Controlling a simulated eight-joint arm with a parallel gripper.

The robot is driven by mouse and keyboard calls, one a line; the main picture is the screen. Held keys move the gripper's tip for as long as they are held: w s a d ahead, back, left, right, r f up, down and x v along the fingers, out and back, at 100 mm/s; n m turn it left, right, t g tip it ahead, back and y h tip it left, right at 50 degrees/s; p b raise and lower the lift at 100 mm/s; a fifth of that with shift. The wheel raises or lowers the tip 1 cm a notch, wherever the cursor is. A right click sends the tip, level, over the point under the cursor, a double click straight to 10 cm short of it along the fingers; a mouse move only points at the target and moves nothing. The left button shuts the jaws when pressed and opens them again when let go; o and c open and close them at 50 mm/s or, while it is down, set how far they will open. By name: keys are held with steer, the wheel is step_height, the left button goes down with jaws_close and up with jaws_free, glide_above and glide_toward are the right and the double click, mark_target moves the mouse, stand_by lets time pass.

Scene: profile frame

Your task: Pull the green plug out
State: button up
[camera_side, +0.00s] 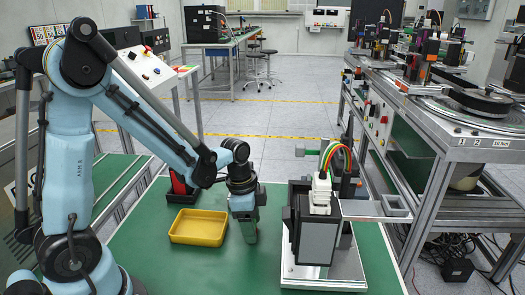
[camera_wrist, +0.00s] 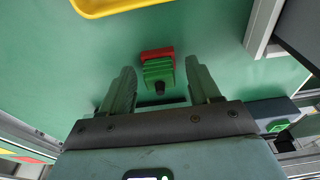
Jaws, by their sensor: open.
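A green ribbed block (camera_wrist: 158,71), which looks like the green plug, shows in the wrist view with a red part (camera_wrist: 156,53) behind it and a black stub on its near end. It lies between the two fingers of my gripper (camera_wrist: 160,85), with a gap on each side in the picture. My gripper is open and holds nothing. In the side view my gripper (camera_side: 250,238) points down low over the green table, just right of the yellow tray. The plug cannot be made out there; the gripper may hide it. I cannot tell how far the plug sits in the red part.
The yellow tray (camera_side: 198,238) stands left of my gripper. A dark box with a grey panel (camera_side: 318,242) stands close on the right, on a metal plate (camera_side: 345,272), with coloured wires (camera_side: 335,155) above. A red item in a black holder (camera_side: 178,184) stands behind. Front table is bare.

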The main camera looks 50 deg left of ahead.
steer(key=shift+c, duration=0.3)
steer(key=c, duration=1)
steer(key=shift+o, duration=0.2)
steer(key=shift+r, duration=0.2)
steer(key=shift+r, duration=0.7)
steer(key=shift+r, duration=0.15)
steer(key=shift+r, duration=1.45)
steer(key=shift+r, duration=0.1)
